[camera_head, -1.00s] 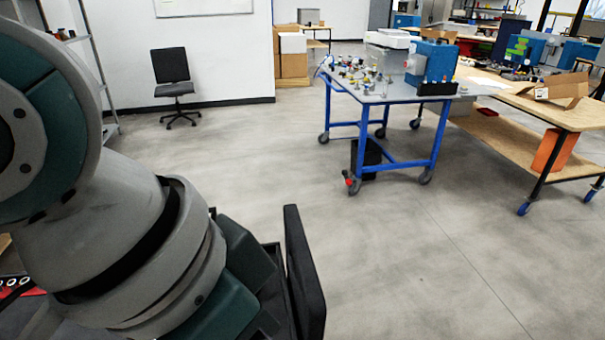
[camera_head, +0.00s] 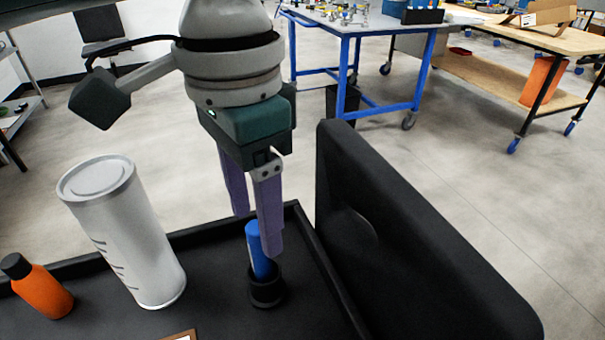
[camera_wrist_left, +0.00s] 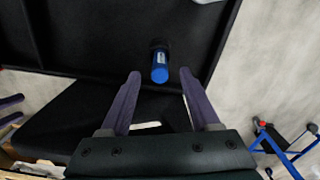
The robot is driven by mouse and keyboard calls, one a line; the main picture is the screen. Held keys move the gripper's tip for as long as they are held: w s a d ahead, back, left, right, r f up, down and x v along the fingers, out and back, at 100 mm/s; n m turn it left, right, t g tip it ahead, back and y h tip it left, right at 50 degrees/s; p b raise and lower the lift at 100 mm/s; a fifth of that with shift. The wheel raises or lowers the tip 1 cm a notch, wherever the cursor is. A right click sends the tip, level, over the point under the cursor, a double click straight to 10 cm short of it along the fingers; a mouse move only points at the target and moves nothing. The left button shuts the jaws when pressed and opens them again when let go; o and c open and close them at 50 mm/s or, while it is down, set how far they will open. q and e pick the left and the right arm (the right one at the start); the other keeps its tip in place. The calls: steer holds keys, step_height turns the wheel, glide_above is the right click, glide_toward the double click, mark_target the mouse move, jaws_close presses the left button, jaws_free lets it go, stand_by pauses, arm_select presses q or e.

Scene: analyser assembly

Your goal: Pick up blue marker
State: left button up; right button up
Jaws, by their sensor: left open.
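The blue marker (camera_head: 258,250) stands slightly tilted in a small black round holder (camera_head: 267,290) on a black tray (camera_head: 215,310). Its lower end is hidden in the holder. My left gripper (camera_head: 257,236) points down at the marker, with its two purple fingers apart and nothing held. In the head view one finger overlaps the marker's right side. In the left wrist view the marker (camera_wrist_left: 160,66) shows between the tips of the open left gripper (camera_wrist_left: 159,72). Purple finger-like pieces at that view's left edge look like my right gripper (camera_wrist_left: 12,110), partly cut off.
A tall white cylinder (camera_head: 125,235) and an orange bottle with a black cap (camera_head: 42,288) stand on the tray left of the marker. A raised black panel (camera_head: 400,240) rises just right of the tray. A blue-framed table (camera_head: 345,60) stands farther back, beyond open floor.

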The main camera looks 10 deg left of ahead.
mark_target(259, 248)
arm_select(q)
step_height(259, 248, down, 6)
steer(key=shift+r+b, duration=0.15)
steer(key=shift+b, duration=0.3)
jaws_close()
stand_by(0.4)
